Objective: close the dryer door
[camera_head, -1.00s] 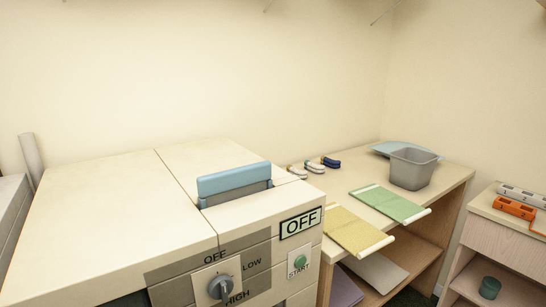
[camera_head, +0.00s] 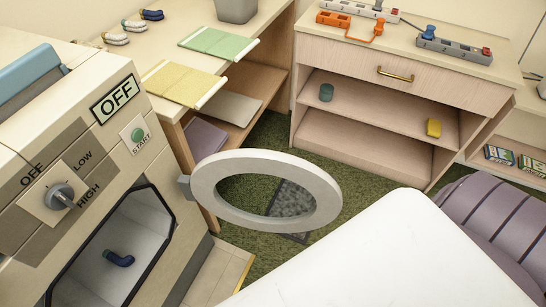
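The dryer (camera_head: 140,172) stands at the left, with a dial, a START button and an OFF sign on its front. Its round door (camera_head: 212,206), a pale ring with an open middle, stands swung out to the right on its hinge, well away from the opening. The dryer opening (camera_head: 150,222) is uncovered, and a dark blue sock-like item (camera_head: 118,258) lies inside. Neither of my grippers is in view.
A drawer cabinet (camera_head: 345,60) with power strips stands behind. A white surface (camera_head: 400,255) and a purple ribbed seat (camera_head: 495,225) fill the lower right. Green carpet shows between.

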